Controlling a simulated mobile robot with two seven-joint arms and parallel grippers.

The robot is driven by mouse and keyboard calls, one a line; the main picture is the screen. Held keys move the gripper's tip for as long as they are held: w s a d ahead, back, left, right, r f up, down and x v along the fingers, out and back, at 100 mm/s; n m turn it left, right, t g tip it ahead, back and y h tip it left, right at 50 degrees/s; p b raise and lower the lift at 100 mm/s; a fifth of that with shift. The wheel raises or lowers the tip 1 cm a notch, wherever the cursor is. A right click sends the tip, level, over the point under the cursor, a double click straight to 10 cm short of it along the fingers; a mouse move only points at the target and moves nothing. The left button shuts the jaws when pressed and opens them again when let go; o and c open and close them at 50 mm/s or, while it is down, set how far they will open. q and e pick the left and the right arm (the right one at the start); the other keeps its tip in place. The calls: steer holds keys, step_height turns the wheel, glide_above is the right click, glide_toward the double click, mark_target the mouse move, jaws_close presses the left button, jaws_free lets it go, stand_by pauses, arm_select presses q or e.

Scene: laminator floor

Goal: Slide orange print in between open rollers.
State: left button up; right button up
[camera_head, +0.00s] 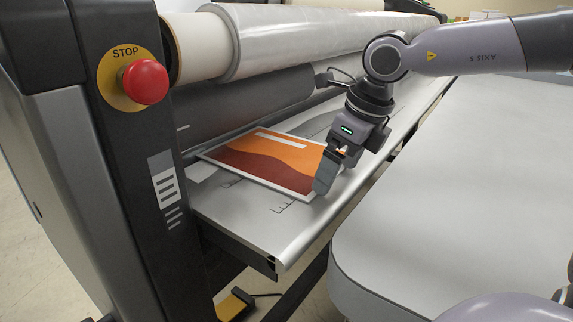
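The orange print (262,157), with orange and dark red wavy bands and a white border, lies flat on the grey feed table (290,222) of the laminator. Its far left edge is close to the dark grey lower roller (245,108); whether it reaches into the roller gap cannot be made out. My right gripper (328,172) points down at the print's right edge, and its fingers overlap that edge. Whether they are shut on the print or only touch it is hidden. My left gripper is out of view.
A large film-wrapped roll (300,45) sits above the lower roller. A red stop button (145,82) is on the dark side housing at left. A pale round-cornered table (450,190) stands at right, with a gap between it and the feed table. A yellow pedal (233,304) is on the floor.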

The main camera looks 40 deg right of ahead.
steer(key=shift+w+d, duration=0.15)
steer(key=shift+d, duration=0.45)
steer(key=shift+w+a, duration=0.1)
steer(key=shift+w, duration=0.1)
steer(key=shift+w, duration=0.25)
steer(key=shift+w+a, duration=0.1)
steer(key=shift+w, duration=0.2)
steer(key=shift+w+a, duration=0.2)
steer(key=shift+w, duration=0.35)
steer(key=shift+w+a, duration=0.15)
steer(key=shift+w, duration=0.4)
steer(key=shift+s+d, duration=0.15)
steer(key=shift+s, duration=0.45)
stand_by(0.5)
steer(key=shift+p+v, duration=1.85)
steer(key=shift+v, duration=1.35)
